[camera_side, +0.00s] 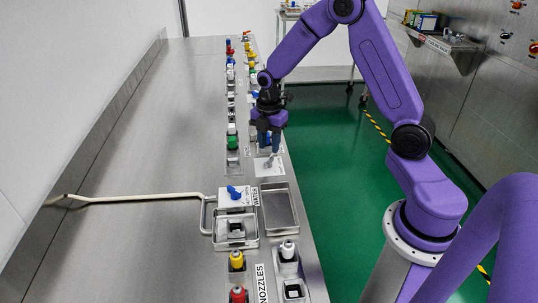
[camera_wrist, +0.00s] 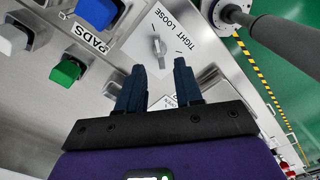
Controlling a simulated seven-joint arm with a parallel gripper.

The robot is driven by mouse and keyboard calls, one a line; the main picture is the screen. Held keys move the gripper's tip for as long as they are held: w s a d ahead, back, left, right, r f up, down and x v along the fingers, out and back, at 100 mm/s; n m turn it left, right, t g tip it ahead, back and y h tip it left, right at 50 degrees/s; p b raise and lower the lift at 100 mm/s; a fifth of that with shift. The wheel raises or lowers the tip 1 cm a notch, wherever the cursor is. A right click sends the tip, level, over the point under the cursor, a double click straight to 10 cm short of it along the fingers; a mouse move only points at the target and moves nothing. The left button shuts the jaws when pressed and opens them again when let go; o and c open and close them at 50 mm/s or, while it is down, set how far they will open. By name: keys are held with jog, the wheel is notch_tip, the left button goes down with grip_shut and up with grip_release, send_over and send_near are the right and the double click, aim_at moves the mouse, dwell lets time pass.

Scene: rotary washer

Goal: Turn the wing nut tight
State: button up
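The wing nut (camera_wrist: 158,46) is a small grey piece standing on a white plate (camera_wrist: 184,42) lettered TIGHT and LOOSE in the wrist view. The side view shows the same plate (camera_side: 268,170) at the bench's right edge, with the grey wing nut (camera_side: 273,159) just below my fingers. My gripper (camera_wrist: 160,68) is open, its two dark blue fingers apart with nothing between them. The nut lies just beyond the fingertips, roughly in line with the gap. My gripper (camera_side: 268,146) points down over the plate in the side view. I cannot tell which mark the nut points to.
A green knob (camera_wrist: 67,72) and a blue knob (camera_wrist: 96,12) stand near a PADS label in the wrist view. A grey post (camera_wrist: 285,32) is at upper right. A blue-handled valve (camera_side: 235,192) and an empty tray (camera_side: 293,208) are nearer the camera.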

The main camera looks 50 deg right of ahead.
aim_at(269, 158)
jog(key=shift+f, duration=2.4)
grip_shut()
